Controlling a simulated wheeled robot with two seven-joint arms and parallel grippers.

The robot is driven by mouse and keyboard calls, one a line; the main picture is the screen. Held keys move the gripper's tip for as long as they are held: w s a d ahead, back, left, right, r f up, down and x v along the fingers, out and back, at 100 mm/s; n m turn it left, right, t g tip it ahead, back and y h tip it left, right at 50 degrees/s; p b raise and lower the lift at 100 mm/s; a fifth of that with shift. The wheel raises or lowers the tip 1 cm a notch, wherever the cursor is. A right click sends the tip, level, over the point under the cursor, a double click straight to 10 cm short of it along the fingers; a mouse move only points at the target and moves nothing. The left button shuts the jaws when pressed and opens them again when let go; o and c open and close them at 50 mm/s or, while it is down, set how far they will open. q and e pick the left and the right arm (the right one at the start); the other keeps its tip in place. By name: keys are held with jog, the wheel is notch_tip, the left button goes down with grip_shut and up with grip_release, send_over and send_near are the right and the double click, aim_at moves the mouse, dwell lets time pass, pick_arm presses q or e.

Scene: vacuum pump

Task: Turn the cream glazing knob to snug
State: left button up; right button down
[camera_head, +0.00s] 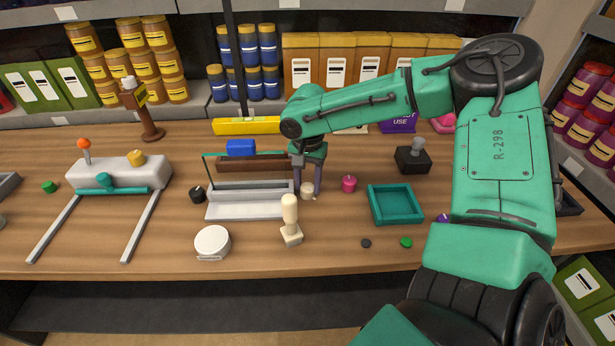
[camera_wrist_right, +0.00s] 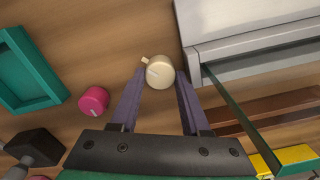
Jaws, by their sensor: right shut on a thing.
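The cream knob (camera_head: 307,191) is a short round cap with a small pointer tab. It stands at the right end of the grey glazing frame (camera_head: 248,212), which holds an upright glass pane. My right gripper (camera_head: 311,184) reaches down over the knob from above. In the right wrist view the cream knob (camera_wrist_right: 160,73) sits between the tips of the purple fingers of my right gripper (camera_wrist_right: 158,82), which is shut on it. Its pointer tab points to the upper left there. My left gripper is not in view.
A black knob (camera_head: 198,194) stands at the frame's left end. A magenta knob (camera_head: 349,183) and teal tray (camera_head: 395,205) are to the right. A cream-handled stamp (camera_head: 290,222) and white round container (camera_head: 212,242) stand in front.

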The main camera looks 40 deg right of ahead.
jog(key=shift+r+m, duration=0.1)
jog(key=shift+m, duration=1.1)
jog(key=c, duration=0.6)
grip_release()
jog(key=shift+o, duration=1.1)
jog(key=shift+s, duration=0.1)
